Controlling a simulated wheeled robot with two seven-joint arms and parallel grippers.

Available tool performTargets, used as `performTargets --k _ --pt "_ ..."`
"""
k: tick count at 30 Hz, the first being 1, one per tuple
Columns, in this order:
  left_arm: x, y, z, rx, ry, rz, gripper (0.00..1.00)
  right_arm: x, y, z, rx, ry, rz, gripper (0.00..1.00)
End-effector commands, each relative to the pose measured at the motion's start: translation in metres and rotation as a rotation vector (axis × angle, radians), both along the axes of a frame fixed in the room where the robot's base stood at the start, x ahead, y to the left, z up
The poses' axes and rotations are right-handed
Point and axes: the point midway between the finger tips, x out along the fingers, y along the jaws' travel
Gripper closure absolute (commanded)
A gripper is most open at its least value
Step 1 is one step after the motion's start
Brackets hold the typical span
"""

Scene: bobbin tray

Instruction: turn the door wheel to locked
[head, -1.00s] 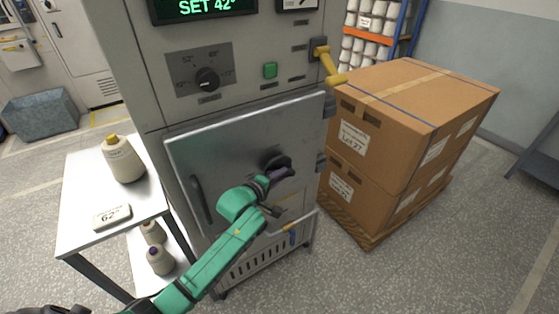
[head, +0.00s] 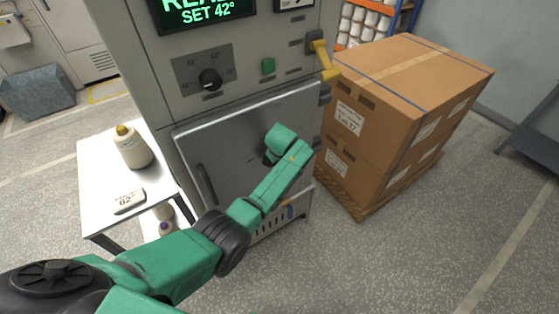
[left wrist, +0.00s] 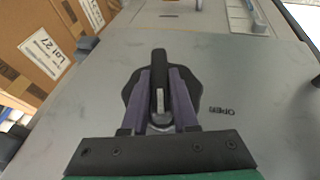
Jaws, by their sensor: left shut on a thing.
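The door wheel (left wrist: 194,93) is a black knob with a raised grip bar on a grey metal door (head: 230,135). In the left wrist view the bar stands between the purple fingers of my left gripper (left wrist: 160,80), which is shut on it. An "OPEN" mark (left wrist: 221,111) is on the door beside the wheel. In the head view my teal left arm reaches across the door, and its wrist hides the gripper and most of the wheel. The door looks closed. My right gripper is not in view.
Above the door are a selector dial (head: 210,79), a green button (head: 268,67) and a yellow lever (head: 325,62). A white side table (head: 97,178) with a cone of yarn (head: 134,150) stands left. Stacked cartons (head: 405,95) stand close on the right.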

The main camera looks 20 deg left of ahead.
Motion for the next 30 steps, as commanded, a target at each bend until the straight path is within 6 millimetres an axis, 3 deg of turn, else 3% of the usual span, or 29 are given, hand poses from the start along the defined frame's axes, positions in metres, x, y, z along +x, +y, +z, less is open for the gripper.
performTargets --k 3,12,30 --pt "0.003 -0.001 -0.005 0.058 0.063 0.000 1.00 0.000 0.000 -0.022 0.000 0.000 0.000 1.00" --pt "0.004 -0.002 -0.004 0.159 0.184 0.000 1.00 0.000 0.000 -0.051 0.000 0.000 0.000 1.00" --pt "0.003 -0.001 0.000 0.190 0.224 0.001 1.00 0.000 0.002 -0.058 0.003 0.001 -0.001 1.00"
